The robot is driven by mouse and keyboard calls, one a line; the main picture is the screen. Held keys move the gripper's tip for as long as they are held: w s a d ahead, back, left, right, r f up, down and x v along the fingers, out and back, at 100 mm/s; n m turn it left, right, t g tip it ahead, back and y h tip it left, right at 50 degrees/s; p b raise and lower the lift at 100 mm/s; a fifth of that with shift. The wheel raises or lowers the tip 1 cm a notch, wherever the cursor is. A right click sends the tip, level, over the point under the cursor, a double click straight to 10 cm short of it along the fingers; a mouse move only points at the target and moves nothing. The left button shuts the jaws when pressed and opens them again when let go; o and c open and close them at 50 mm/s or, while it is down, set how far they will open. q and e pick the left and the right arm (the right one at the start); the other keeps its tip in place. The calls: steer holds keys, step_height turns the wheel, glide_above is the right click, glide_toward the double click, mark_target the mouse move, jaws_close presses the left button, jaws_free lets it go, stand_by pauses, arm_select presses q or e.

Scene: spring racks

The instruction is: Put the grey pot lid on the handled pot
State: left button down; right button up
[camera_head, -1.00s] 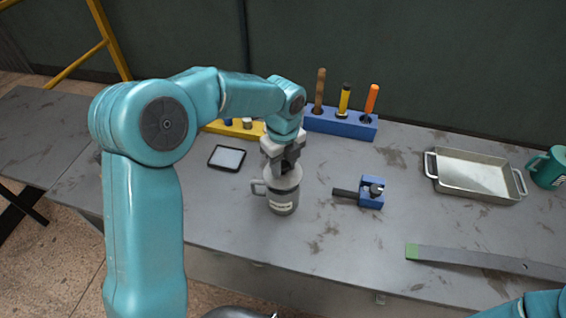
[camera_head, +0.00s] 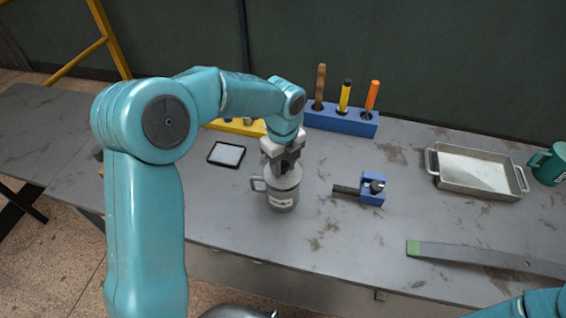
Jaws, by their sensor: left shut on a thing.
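The handled pot (camera_head: 283,198) is a small grey vessel with a pale label and a handle on its left side. It stands upright on the grey table. My left gripper (camera_head: 284,167) is directly above it, pointing down, shut on the grey pot lid (camera_head: 285,178). The lid sits at the pot's mouth; I cannot tell whether it is fully seated. The fingers hide part of the lid. My right gripper is not in view; only a piece of my right arm shows at the bottom right.
A blue clamp-like block (camera_head: 372,190) lies right of the pot. A blue rack (camera_head: 340,121) holds upright tools behind. A dark-framed tablet (camera_head: 227,154) lies at the left. A metal tray (camera_head: 477,172), a teal mug (camera_head: 549,165) and a flat grey bar (camera_head: 490,258) are at the right.

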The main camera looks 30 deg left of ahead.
mark_target(283, 164)
arm_select(q)
steer(key=shift+f, duration=0.15)
steer(key=shift+f+b, duration=0.35)
steer(key=shift+f, duration=0.1)
steer(key=shift+f, duration=0.3)
stand_by(0.6)
jaws_free()
stand_by(0.4)
steer(key=shift+r, duration=0.15)
step_height(283, 164, up, 8)
steer(key=p, duration=0.6)
steer(key=shift+p, duration=0.3)
